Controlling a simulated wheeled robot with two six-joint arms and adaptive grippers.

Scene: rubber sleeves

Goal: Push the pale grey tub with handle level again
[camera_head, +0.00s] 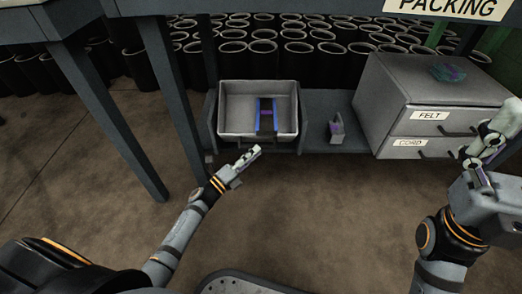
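The pale grey tub (229,128) is an open rectangular tub on the low dark shelf, left of centre. A blue and dark item (266,118) lies inside it.
A small grey-purple item (336,128) sits on the shelf (316,107) beside the tub. Table legs (172,95) stand left. Black tubes (262,50) fill the back.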

